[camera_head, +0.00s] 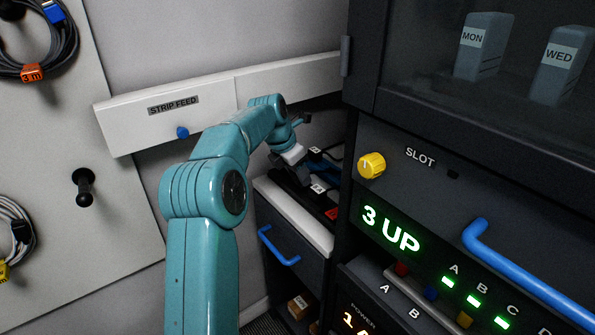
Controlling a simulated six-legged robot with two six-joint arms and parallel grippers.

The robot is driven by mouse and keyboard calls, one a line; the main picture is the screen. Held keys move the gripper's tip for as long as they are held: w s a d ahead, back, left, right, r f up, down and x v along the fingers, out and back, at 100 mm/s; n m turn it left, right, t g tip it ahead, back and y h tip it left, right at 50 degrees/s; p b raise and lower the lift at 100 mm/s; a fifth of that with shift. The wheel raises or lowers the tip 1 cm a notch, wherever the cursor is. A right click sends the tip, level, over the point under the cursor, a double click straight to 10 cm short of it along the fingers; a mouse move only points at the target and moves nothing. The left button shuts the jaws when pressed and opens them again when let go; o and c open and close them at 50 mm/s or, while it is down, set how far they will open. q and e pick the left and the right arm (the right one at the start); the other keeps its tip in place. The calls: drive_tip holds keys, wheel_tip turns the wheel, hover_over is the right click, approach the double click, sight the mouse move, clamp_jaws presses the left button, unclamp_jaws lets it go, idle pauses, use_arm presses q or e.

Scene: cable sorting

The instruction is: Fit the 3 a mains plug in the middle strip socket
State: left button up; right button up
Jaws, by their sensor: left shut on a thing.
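My left gripper (298,172) is at the end of the teal arm, low over the dark power strip (292,192) on the pale-topped ledge. It is shut on what looks like a dark mains plug, mostly hidden by the gripper. I cannot tell whether the plug is in a socket or just above it. Two small white tags (318,188) show by the strip, too small to read, with dark leads near them. A red part (332,213) is at the strip's near end. The middle socket is hidden. My right gripper is not in view.
A white rail marked STRIP FEED (173,105) with a blue knob (182,132) runs along the wall. The dark cabinet (362,110) with a yellow knob (371,165) stands close right of the strip. A blue-handled drawer (279,247) is below. Coiled cables (38,45) hang at left.

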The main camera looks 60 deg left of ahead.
use_arm(q)
drive_tip(key=shift+f, duration=0.4)
idle(0.5)
drive_tip(key=o, duration=1.6)
drive_tip(key=shift+c, duration=0.2)
wheel_tip(320, 180, up, 7)
drive_tip(key=p, duration=0.8)
drive_tip(key=shift+r, duration=0.1)
